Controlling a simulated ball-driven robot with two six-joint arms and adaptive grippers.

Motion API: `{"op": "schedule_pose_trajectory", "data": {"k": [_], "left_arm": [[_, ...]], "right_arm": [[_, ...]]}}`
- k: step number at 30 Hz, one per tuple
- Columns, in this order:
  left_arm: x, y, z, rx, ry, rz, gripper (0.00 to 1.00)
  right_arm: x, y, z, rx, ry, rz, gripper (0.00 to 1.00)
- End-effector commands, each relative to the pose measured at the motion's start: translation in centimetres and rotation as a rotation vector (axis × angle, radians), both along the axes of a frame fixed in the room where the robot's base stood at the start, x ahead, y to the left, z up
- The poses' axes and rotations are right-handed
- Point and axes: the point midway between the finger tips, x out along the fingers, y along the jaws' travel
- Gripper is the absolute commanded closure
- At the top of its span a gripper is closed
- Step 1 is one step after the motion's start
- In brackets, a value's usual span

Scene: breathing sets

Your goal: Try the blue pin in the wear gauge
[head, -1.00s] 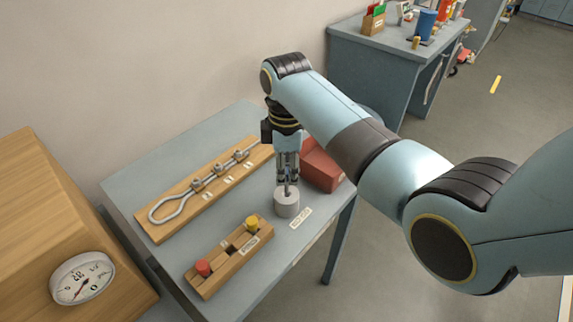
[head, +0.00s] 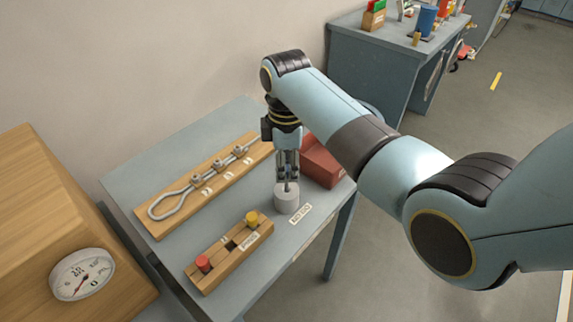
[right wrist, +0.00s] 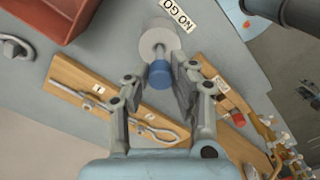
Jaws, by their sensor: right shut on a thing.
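The wear gauge (head: 287,201) is a short grey cylinder standing on the blue-grey table, beside a "NO GO" label. My right gripper (head: 287,178) points down over it, shut on the blue pin. The blue pin's head (right wrist: 159,76) shows between the fingers in the right wrist view. Its thin grey shank reaches the middle of the gauge's top (right wrist: 158,40). I cannot tell how deep the tip is. My left gripper is not in view.
A wooden pin rack (head: 222,268) in front holds a red pin (head: 203,263) and a yellow pin (head: 252,218). A wooden board (head: 160,230) with a looped metal rod (head: 165,207) lies behind. A red bin (head: 320,165) stands close right of the gripper. A dial box (head: 50,200) is at left.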

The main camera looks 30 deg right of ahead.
Motion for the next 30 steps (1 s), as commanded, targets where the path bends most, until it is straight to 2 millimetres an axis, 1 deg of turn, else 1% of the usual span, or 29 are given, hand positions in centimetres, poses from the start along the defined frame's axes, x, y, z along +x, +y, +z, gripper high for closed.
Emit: {"op": "schedule_pose_trajectory", "data": {"k": [30], "left_arm": [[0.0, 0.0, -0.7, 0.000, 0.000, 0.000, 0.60]], "right_arm": [[0.0, 0.0, -1.6, 0.000, -0.001, 0.000, 1.00]]}}
